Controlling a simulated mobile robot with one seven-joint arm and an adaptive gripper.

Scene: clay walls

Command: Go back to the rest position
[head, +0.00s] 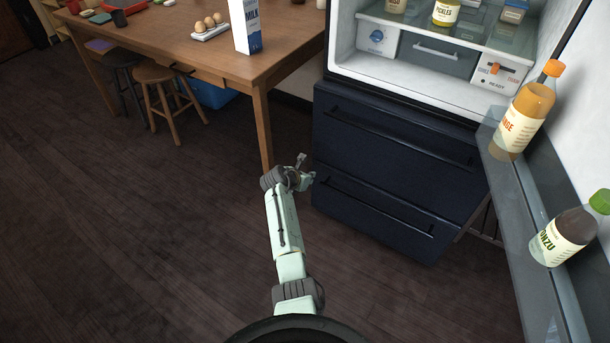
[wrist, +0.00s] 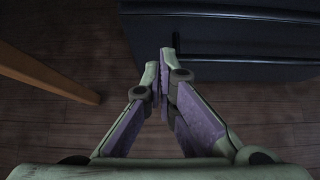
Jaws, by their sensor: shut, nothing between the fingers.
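My gripper (head: 303,174) is at the end of my pale green arm, which reaches forward low over the floor in the head view. It is in front of the fridge's dark blue lower drawers (head: 385,165), near a table leg. In the wrist view the fingers of my gripper (wrist: 167,68) are together with nothing between them, with the drawer front (wrist: 225,48) ahead. From the head view I cannot tell whether the fingertips touch the drawers.
The fridge door stands open at right, with an orange bottle (head: 526,112) and a ponzu bottle (head: 569,232) on its shelves. A wooden table (head: 180,45) holds a milk carton (head: 245,28) and an egg tray (head: 211,31). Stools (head: 165,78) stand beside it. Floor at left is clear.

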